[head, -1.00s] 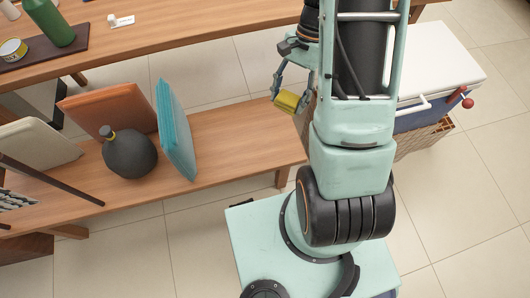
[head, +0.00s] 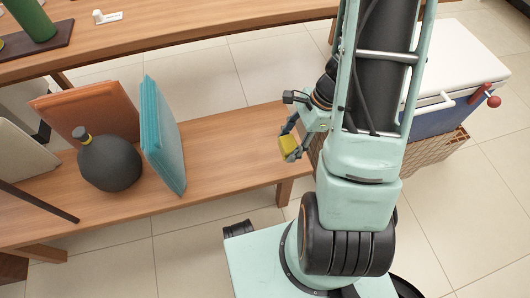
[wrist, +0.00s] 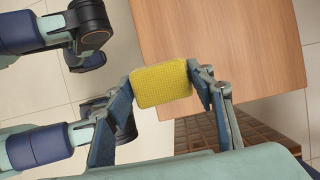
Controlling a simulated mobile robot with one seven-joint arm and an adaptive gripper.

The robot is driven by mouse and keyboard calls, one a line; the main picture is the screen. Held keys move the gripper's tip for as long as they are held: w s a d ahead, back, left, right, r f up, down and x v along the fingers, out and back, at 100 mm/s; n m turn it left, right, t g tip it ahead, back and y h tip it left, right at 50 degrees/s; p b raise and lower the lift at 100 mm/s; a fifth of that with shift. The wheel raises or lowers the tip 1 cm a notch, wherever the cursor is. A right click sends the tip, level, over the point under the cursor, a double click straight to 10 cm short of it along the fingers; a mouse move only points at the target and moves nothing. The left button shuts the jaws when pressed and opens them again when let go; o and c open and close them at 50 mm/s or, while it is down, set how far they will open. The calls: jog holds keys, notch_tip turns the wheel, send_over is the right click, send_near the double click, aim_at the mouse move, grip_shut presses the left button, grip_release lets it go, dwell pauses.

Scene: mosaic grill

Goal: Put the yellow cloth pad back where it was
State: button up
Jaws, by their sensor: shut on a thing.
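The yellow cloth pad (wrist: 162,84) is a small woven rectangle held between the two fingers of my gripper (wrist: 165,92) in the wrist view. In the head view my gripper (head: 292,149) is shut on the yellow pad (head: 288,146) near the right end of the low wooden bench (head: 240,150). In the wrist view the pad overlaps the edge of a wooden surface (wrist: 225,50). I cannot tell its height above the wood.
On the bench stand a teal cushion (head: 163,135), a dark round bottle (head: 110,162) and an orange cushion (head: 90,108). A green bottle (head: 30,18) and a small white item (head: 107,17) are on the higher table. A cooler (head: 455,75) is at right. The bench's right half is clear.

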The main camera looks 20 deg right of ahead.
jog(key=b, duration=0.3)
send_over(261, 157)
jog(key=d, duration=0.2)
notch_tip(261, 157, down, 7)
jog(key=shift+s+a+r, duration=0.1)
jog(key=shift+s, duration=0.05)
jog(key=shift+w+a+f+b, duration=0.1)
jog(key=shift+f+b, duration=0.35)
jog(key=shift+f, duration=0.45)
jog(key=shift+w+a+f+b, duration=0.1)
jog(key=shift+f+b, duration=0.3)
jog(key=shift+f, duration=0.45)
jog(key=shift+f, duration=0.25)
jog(key=o, duration=1.1)
jog(key=shift+r, duration=0.1)
